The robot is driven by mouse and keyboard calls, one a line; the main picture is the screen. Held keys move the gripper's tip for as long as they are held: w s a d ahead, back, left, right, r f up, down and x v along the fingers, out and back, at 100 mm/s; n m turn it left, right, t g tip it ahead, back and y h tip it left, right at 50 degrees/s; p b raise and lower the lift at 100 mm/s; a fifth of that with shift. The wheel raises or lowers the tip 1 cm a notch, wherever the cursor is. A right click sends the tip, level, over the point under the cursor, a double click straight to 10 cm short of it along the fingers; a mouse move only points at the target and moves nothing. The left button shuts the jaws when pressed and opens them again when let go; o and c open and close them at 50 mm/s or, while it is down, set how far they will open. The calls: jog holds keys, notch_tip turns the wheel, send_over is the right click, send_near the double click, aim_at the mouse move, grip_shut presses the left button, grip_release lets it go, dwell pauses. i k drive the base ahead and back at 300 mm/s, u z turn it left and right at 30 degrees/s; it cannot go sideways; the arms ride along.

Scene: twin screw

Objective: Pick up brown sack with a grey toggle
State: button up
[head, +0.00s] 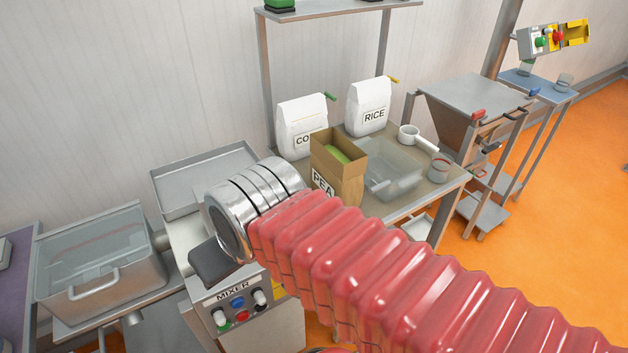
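A brown open-topped sack (352,184) stands on the bench in the head view, with green contents showing inside. Its label starts with PEA, and the rest is hidden behind my arm. No grey toggle is visible on it. My arm, in a red ribbed sleeve with a silver ringed end, crosses in front of the sack's lower part. Below the silver end is a dark grey block (212,262); I cannot tell whether it is part of my gripper or of the mixer. No fingertips can be made out.
White sacks, one labelled RICE (374,108) with a yellow toggle and one (301,125) with a green toggle, stand behind. A clear tub (395,180), a white scoop (417,139) and a mixer panel (238,304) are nearby. Orange floor is open at right.

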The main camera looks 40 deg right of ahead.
aim_at(339, 167)
jog(key=u, duration=0.8)
jog(key=k, duration=1.45)
jog(key=z, duration=0.65)
jog(key=i, duration=1)
jog(key=z, duration=0.05)
